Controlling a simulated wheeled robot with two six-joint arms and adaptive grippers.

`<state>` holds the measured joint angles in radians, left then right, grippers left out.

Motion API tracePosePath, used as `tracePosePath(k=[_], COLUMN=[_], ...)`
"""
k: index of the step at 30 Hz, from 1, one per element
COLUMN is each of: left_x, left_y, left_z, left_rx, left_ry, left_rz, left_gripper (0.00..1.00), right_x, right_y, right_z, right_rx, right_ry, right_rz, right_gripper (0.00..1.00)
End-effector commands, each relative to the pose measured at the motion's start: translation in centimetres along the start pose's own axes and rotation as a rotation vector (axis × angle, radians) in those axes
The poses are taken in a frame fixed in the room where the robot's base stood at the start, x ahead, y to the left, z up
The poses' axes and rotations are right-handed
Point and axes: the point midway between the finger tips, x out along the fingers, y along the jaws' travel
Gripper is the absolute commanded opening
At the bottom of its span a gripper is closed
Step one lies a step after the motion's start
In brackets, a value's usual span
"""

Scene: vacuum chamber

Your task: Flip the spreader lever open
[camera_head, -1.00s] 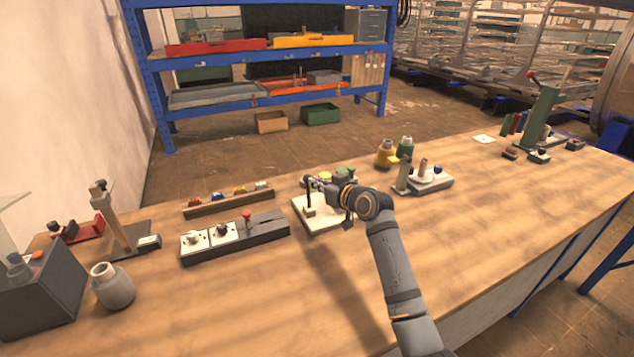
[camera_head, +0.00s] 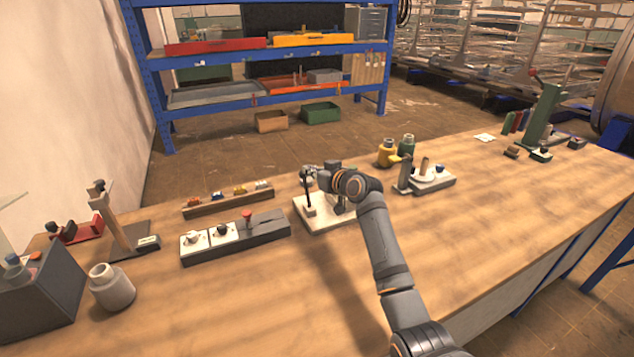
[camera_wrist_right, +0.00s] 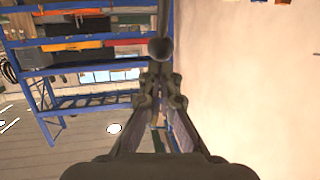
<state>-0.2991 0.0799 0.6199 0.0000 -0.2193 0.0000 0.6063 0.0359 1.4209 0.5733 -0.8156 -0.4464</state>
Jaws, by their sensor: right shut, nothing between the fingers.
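The spreader fixture has a pale base plate (camera_head: 322,226) on the middle of the bench. A thin dark lever (camera_head: 307,194) stands upright on a small block at its left side. My right gripper (camera_head: 312,174) is at the height of the lever's top and covers part of the fixture. In the right wrist view, the gripper's fingers (camera_wrist_right: 160,80) are shut with nothing between them. A round dark knob (camera_wrist_right: 161,48) shows just beyond the fingertips. I cannot tell whether they touch it. My left gripper is not in view.
A grey block with a red knob (camera_head: 247,214) lies left of the fixture, with a wooden rack (camera_head: 228,200) behind it. The front bench top is clear.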

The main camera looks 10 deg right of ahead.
Motion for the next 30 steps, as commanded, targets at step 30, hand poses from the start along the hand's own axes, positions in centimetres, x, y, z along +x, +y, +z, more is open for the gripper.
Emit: tracePosePath(k=[30], left_x=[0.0], left_y=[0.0], left_z=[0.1], left_rx=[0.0], left_ry=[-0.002], left_rz=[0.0], left_gripper=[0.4], right_x=[-12.4], right_y=[0.0], right_z=[0.0], right_rx=[0.0], right_ry=[0.003], right_rz=[0.001], right_gripper=[0.0])
